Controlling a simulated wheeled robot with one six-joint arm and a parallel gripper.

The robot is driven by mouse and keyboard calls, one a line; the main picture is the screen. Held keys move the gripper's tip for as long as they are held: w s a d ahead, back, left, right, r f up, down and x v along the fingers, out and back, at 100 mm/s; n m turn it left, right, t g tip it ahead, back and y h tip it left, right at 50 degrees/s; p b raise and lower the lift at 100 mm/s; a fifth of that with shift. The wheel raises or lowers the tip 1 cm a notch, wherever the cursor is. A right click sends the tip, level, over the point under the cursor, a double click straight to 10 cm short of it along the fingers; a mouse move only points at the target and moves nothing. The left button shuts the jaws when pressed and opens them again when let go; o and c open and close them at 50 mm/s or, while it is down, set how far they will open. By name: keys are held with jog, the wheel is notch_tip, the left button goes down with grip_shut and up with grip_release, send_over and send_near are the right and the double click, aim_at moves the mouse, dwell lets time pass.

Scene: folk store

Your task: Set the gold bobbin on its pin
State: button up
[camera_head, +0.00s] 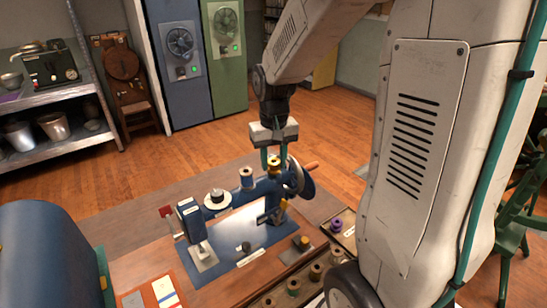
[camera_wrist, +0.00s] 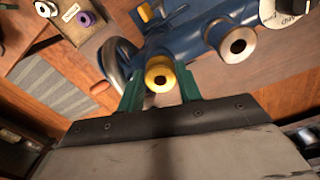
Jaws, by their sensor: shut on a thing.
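The gold bobbin (camera_head: 274,167) is held upright between the green fingers of my gripper (camera_head: 274,154), just above or on the top of the blue sewing machine (camera_head: 266,189), near its handwheel. In the wrist view the gold bobbin (camera_wrist: 159,67) sits between the two fingers (camera_wrist: 160,88), with its dark centre hole showing. The bobbin hides its pin, and I cannot tell whether the pin is inside it. A pale-ended spool (camera_head: 246,177) stands on the machine to the left; it also shows in the wrist view (camera_wrist: 237,45).
The machine's handwheel (camera_head: 299,178) is close on the right of the fingers. A tray with a purple spool (camera_head: 336,225) lies right of the machine, and several spools stand in a front rack (camera_head: 293,287). A white round label or disc (camera_head: 215,199) is on the machine's left.

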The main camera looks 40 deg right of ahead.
jog(key=shift+f, duration=0.25)
jog(key=o, duration=0.8)
notch_tip(320, 180, up, 8)
jog(key=shift+f, duration=0.1)
dwell(0.5)
